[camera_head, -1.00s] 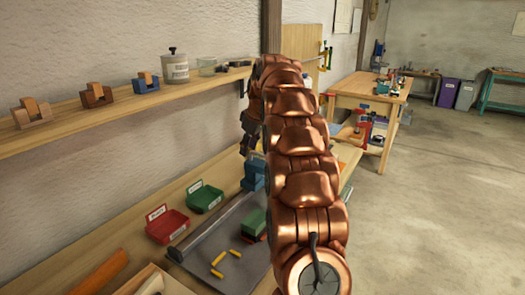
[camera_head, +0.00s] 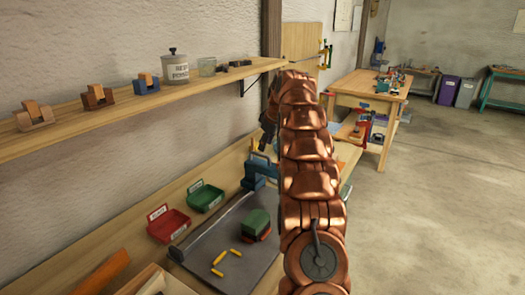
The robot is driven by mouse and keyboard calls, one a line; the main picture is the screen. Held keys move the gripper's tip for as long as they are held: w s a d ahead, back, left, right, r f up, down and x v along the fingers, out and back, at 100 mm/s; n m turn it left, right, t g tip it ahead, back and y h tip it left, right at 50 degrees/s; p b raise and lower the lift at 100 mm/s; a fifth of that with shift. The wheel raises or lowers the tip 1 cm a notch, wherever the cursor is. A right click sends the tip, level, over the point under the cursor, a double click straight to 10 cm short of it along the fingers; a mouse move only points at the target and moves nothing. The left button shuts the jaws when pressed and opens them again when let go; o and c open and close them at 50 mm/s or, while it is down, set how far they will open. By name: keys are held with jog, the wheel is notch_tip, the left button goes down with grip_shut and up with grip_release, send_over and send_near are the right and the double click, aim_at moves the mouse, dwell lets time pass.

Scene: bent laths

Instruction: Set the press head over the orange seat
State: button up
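My arm (camera_head: 305,165) reaches away from the camera over the bench. The dark end of it, my gripper (camera_head: 267,132), hangs above the bench behind a blue bench tool (camera_head: 262,170); its fingers are too small and hidden to read. The blue tool may be the press, but I cannot make out its head. A green block with a reddish-brown lower part (camera_head: 257,224) sits on a grey mat (camera_head: 215,262). I cannot pick out an orange seat for certain; my arm hides part of the bench.
A red bin (camera_head: 168,225) and a green bin (camera_head: 205,197) stand along the wall. Yellow pegs (camera_head: 219,257) lie on the mat. The shelf (camera_head: 110,118) above holds small saddled blocks and a lidded jar (camera_head: 175,68). Open floor (camera_head: 430,200) lies right.

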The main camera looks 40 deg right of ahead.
aim_at(263, 155)
jog(key=p+x, duration=0.1)
jog(key=x, duration=0.4)
jog(key=shift+f, duration=0.1)
grip_shut()
dwell(0.5)
